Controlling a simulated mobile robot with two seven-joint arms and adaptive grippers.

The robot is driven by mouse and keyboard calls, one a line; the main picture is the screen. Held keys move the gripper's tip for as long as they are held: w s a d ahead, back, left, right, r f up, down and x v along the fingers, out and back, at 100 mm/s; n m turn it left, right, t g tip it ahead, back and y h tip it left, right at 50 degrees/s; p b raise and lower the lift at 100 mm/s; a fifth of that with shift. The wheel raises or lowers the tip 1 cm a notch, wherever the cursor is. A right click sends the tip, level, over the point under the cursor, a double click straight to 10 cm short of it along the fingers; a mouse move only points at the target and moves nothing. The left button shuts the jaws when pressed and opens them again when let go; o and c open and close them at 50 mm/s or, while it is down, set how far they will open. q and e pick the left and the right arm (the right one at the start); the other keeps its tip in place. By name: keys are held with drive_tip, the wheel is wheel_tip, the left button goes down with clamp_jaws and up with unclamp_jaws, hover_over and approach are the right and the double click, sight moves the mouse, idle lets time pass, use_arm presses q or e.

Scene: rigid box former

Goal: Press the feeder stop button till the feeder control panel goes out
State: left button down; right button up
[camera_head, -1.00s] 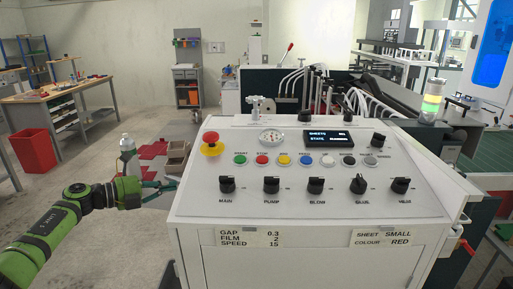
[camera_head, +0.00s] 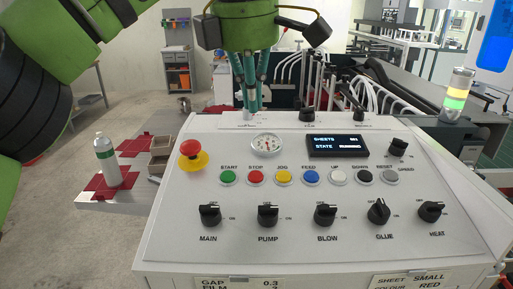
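The control panel (camera_head: 290,195) has a dark display (camera_head: 338,146) that is lit and reads SHEETS and STATE RUNNING. The red button (camera_head: 256,177) under the STOP label sits between the green START button (camera_head: 228,177) and the yellow JOG button (camera_head: 283,177). A larger red mushroom button (camera_head: 190,148) on a yellow base stands at the panel's upper left. My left gripper (camera_head: 250,108) hangs from the top of the view, teal fingers pointing down and drawn together, near the panel's back edge behind the gauge. It appears empty and apart from the STOP button. My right gripper is out of view.
A round gauge (camera_head: 267,146) stands behind the STOP button. Several black knobs line the front, such as PUMP (camera_head: 268,214). A bottle (camera_head: 106,160) stands on a low surface to the left.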

use_arm(q)
approach(256, 171)
drive_tip(key=shift+y, duration=0.4)
drive_tip(key=f, duration=0.2)
drive_tip(key=f+p, duration=0.1)
drive_tip(key=f, duration=0.1)
drive_tip(key=w+f, duration=0.1)
drive_tip(key=f, duration=0.2)
drive_tip(key=shift+d+p, duration=0.3)
drive_tip(key=shift+p, duration=0.05)
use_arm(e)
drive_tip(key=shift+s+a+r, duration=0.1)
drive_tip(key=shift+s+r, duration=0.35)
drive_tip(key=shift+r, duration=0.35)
